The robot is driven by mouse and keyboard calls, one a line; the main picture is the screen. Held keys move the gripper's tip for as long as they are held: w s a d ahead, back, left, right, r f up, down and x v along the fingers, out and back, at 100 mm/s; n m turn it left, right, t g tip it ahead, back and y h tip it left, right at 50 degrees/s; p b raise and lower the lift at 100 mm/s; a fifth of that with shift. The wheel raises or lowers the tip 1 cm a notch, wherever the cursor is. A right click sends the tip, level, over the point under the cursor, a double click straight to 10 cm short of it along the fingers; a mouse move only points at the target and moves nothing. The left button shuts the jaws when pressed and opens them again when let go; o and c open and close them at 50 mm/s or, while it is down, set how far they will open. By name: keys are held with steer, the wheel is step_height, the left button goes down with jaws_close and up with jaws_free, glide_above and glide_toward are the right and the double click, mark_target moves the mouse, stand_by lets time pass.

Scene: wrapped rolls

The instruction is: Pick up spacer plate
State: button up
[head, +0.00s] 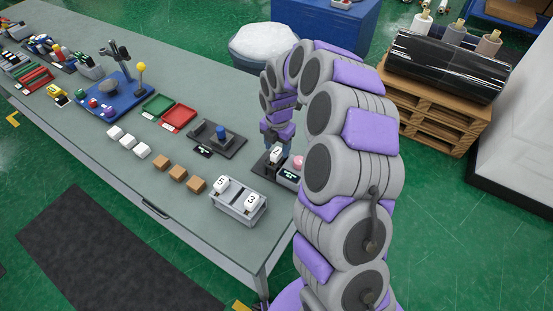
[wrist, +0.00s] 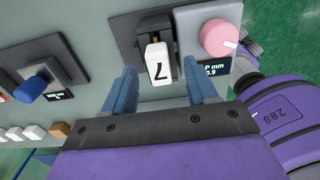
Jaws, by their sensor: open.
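A white block marked with a digit like 7 (wrist: 158,64) stands in a dark fixture (wrist: 126,35); it looks like the spacer plate, though no label says so. In the head view the same block (head: 276,154) sits just below my gripper (head: 276,138). In the wrist view my gripper (wrist: 162,92) is open, one blue finger on each side of the block, with gaps showing. I cannot tell how deep the fingers reach. Two similar white blocks, marked 5 (head: 221,183) and 3 (head: 251,201), sit in a grey holder (head: 235,210).
A pink knob (wrist: 220,38) with a small display stands close right of the block. A blue-knobbed fixture (head: 221,136) is to the left. White and brown cubes (head: 178,173) line the grey table (head: 95,135). A pallet with a black wrapped roll (head: 446,66) stands beyond my arm.

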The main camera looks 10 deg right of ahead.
mark_target(277, 151)
step_height(277, 151, down, 3)
steer(key=shift+f+b, duration=0.1)
steer(key=shift+b, duration=0.2)
steer(key=shift+a, duration=0.3)
steer(key=shift+c, duration=1.4)
steer(key=shift+d, duration=0.2)
steer(key=c, duration=0.4)
jaws_close()
